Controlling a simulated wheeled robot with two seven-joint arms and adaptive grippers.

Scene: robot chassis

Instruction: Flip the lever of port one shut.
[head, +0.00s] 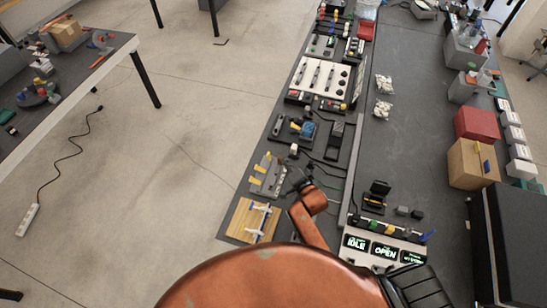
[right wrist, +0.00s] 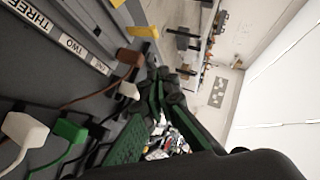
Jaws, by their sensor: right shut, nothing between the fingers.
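A grey port panel (head: 270,180) with yellow levers (head: 257,169) lies on the bench's left side. In the right wrist view, labels read THREE (right wrist: 33,15), TWO (right wrist: 72,43) and what looks like ONE (right wrist: 98,65). White (right wrist: 25,130), green (right wrist: 70,130) and brown (right wrist: 128,57) plugs with cables sit beside the panel. A yellow lever (right wrist: 143,31) shows at the top; which port it belongs to I cannot tell. My right gripper (head: 299,186) is shut and empty, just right of the panel. Its fingers (right wrist: 162,90) show close by the brown plug. My left gripper is not in view.
A wooden board (head: 245,221) stands in front of the panel. Lit displays reading IDLE and OPEN (head: 384,251) are at the right. Several devices line the bench behind. The grey bench middle (head: 400,140) is mostly clear. Cables run close to my right gripper.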

